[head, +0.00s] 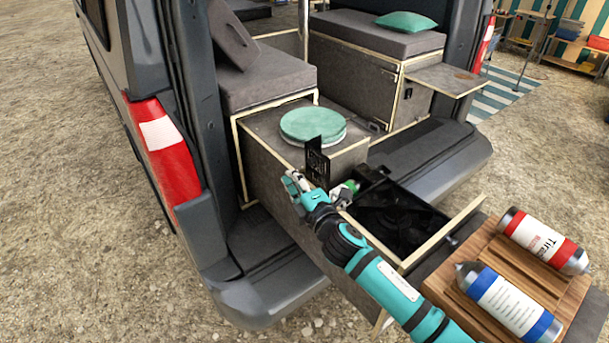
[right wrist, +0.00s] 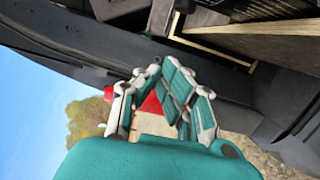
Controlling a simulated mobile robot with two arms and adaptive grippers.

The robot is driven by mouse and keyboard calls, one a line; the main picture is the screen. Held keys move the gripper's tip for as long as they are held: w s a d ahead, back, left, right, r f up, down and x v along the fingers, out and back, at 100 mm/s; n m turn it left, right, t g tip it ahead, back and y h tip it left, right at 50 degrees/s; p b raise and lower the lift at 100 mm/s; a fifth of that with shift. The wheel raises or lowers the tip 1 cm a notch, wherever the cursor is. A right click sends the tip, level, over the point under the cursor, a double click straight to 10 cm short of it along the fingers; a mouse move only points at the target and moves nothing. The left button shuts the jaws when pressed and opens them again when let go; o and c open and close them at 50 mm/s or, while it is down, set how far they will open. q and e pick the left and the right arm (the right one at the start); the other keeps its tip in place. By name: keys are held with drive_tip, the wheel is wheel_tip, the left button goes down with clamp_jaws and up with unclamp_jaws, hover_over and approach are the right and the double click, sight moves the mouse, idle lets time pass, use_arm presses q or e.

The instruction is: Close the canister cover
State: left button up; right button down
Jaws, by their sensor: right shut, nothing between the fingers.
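A black slotted plate (head: 316,160), which looks like the canister cover, stands upright at the inner end of the open drawer (head: 440,236). Behind and right of my gripper, a small green and white part (head: 350,187) shows in the drawer; its lower part is hidden. My right gripper (head: 293,183) is shut and empty, at the drawer's left wall, just below and left of the plate. I cannot tell whether they touch. The right wrist view shows the closed fingers (right wrist: 155,85) and no clear cover. My left gripper is out of view.
Two labelled canisters, one with red bands (head: 543,240) and one with a blue band (head: 509,301), lie on a slatted wooden board (head: 468,262) at the drawer's outer end. A round green lid (head: 313,124) sits on the box behind. The van's bumper (head: 250,302) is below left.

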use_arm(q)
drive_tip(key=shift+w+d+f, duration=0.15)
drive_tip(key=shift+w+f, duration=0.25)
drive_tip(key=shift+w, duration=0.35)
use_arm(e)
drive_tip(key=w+d, duration=0.2)
drive_tip(key=w, duration=0.1)
drive_tip(key=shift+w+d, duration=0.3)
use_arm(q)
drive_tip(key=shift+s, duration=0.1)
use_arm(e)
drive_tip(key=shift+r, duration=0.1)
